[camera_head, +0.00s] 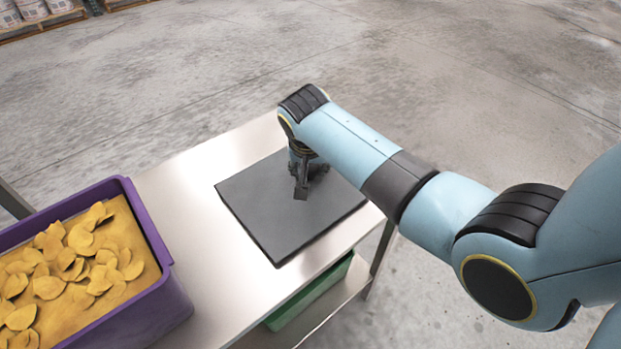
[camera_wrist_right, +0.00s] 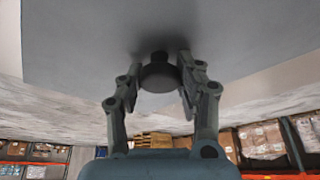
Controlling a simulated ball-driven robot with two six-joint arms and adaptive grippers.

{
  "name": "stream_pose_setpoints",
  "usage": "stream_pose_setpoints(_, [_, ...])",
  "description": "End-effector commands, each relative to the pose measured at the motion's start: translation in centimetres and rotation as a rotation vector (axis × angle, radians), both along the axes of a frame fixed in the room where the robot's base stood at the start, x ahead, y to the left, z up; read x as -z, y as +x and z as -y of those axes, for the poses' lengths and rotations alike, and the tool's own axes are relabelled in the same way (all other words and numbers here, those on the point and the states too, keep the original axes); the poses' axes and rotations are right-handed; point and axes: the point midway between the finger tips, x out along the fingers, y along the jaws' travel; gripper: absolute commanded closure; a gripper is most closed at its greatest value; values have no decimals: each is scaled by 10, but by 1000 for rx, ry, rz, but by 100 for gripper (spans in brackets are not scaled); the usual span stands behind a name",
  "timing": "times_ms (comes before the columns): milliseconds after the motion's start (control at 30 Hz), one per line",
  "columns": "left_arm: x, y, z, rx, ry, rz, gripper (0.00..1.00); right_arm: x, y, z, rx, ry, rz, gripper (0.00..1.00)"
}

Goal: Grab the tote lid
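The tote lid (camera_head: 264,222) is a flat dark grey slab lying on the metal table. In the right wrist view, the lid (camera_wrist_right: 90,50) fills the upper part, with a round dark knob (camera_wrist_right: 160,77) standing out from it. My right gripper (camera_head: 303,190) is over the middle of the lid, pointing down. In the wrist view, the two fingers of my right gripper (camera_wrist_right: 162,80) lie on either side of the knob and appear to touch it, partly closed at the knob's width. My left gripper is not in view.
A purple tote (camera_head: 171,293) full of yellow chips stands on the metal table (camera_head: 185,207) to the left of the lid. A green bin (camera_head: 305,299) sits on the shelf below. Open concrete floor (camera_head: 220,75) lies beyond the table.

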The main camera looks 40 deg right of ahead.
Motion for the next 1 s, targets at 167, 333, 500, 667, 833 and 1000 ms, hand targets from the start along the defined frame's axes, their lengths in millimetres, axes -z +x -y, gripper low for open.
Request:
stream_pose_setpoints(167, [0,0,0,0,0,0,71,0,0,0,0,0,0,92])
stream_pose_setpoints(333, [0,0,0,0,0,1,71,-1,0,0,0,0,1,100])
stream_pose_setpoints(500, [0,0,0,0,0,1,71,-1,0,0,0,0,1,100])
stream_pose_setpoints(667, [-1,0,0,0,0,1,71,-7,1,0,0,-1,2,100])
stream_pose_setpoints(833, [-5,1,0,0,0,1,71,-30,2,0,-1,-1,5,100])
stream_pose_setpoints(1000, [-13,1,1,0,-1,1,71,-56,-21,12,1,-3,1,100])
